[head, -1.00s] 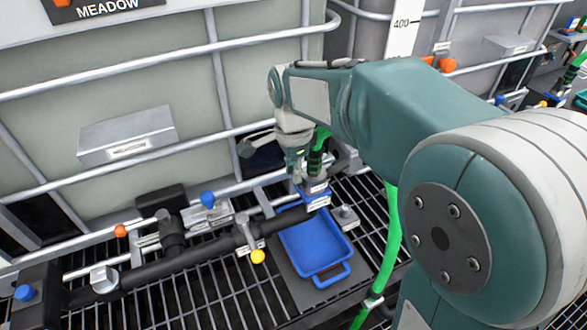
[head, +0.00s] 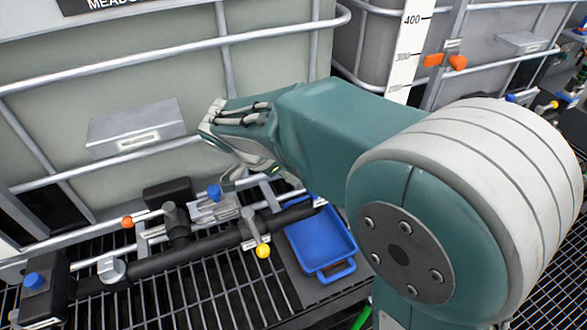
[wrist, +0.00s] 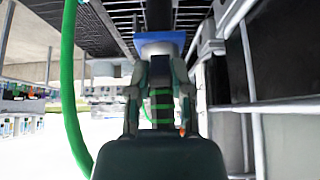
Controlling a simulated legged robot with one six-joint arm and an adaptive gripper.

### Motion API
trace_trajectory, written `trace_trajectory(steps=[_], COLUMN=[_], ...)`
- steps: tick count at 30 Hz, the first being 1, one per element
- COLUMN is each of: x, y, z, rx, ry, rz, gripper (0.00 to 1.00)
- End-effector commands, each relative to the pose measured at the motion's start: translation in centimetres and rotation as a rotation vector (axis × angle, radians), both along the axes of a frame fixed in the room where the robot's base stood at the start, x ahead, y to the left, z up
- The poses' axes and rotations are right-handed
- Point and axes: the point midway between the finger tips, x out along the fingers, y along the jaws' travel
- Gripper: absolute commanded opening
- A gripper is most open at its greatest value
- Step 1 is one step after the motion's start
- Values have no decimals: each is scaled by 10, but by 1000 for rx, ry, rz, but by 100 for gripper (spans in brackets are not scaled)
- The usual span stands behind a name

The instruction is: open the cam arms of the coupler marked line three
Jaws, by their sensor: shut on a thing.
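My gripper (wrist: 160,68) is shut in the wrist view, with its two fingers on either side of a dark, green-banded hose end (wrist: 161,108). I cannot make out the cam arms or any line three marking. In the head view my wrist and arm cover most of the gripper and what it holds. A green hose (wrist: 70,85) hangs at the left of the wrist view.
A black manifold pipe (head: 195,249) runs over the grating, with a yellow-knobbed handle (head: 263,251), an orange knob (head: 127,221) and a blue knob (head: 214,191). A blue tray (head: 335,268) lies to its right. Caged totes (head: 60,100) stand behind.

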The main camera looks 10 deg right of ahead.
Motion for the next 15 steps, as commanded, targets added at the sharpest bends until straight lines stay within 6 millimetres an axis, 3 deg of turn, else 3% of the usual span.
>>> trace_trajectory(steps=[15], x=[-3], y=[10], z=[-17], rx=[-361], ry=[-123], rz=[3], gripper=[0])
